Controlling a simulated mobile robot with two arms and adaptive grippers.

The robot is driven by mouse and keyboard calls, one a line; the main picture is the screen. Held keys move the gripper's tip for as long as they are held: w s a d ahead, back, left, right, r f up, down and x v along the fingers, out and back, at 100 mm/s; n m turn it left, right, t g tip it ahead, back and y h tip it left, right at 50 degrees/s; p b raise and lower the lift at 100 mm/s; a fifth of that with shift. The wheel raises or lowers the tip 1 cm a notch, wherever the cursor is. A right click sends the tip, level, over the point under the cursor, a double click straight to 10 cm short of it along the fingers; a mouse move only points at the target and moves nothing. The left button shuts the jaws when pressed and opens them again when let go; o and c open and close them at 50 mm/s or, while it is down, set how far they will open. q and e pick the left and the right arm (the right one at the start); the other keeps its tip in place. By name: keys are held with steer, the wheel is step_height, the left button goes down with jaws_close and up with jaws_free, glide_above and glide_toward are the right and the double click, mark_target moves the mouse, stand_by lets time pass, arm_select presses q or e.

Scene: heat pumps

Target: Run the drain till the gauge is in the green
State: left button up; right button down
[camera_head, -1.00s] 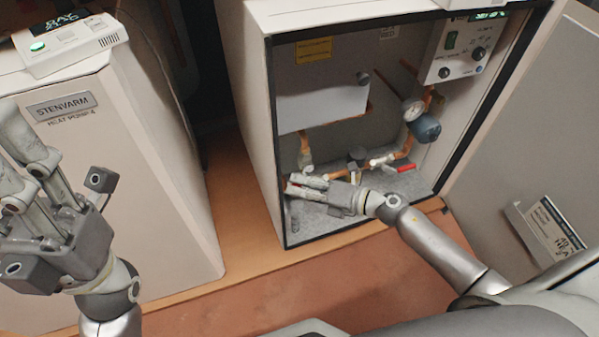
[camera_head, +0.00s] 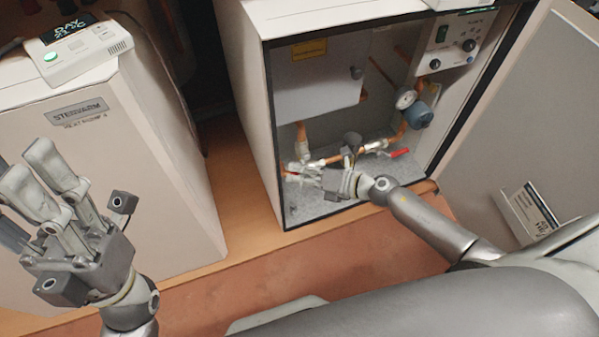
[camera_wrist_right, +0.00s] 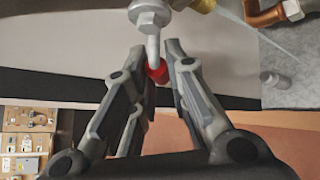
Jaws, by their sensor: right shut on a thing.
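The pressure gauge (camera_head: 406,99) is a small round white dial on the copper pipework inside the open cabinet; its needle and any green band are too small to read. My right gripper (camera_head: 291,172) is low in the cabinet at its left side. In the right wrist view it is shut around a thin metal lever with a red tip (camera_wrist_right: 158,72), the drain handle, which hangs from a silver valve body (camera_wrist_right: 150,14). My fingers partly hide it in the head view. My left gripper (camera_head: 35,170) is open and empty, held up in front of the left heat pump.
A second valve with a red lever (camera_head: 399,153) sits to the right. A blue-grey vessel (camera_head: 418,116) is beside the gauge. A control panel (camera_head: 452,42) is above. The open door (camera_head: 530,110) stands at the right. The left heat pump (camera_head: 150,190) carries a thermostat (camera_head: 80,46).

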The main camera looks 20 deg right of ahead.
steer(key=c, duration=1.4)
jaws_free()
steer(key=shift+c, duration=0.2)
steer(key=v, duration=1.2)
steer(key=shift+f, duration=0.1)
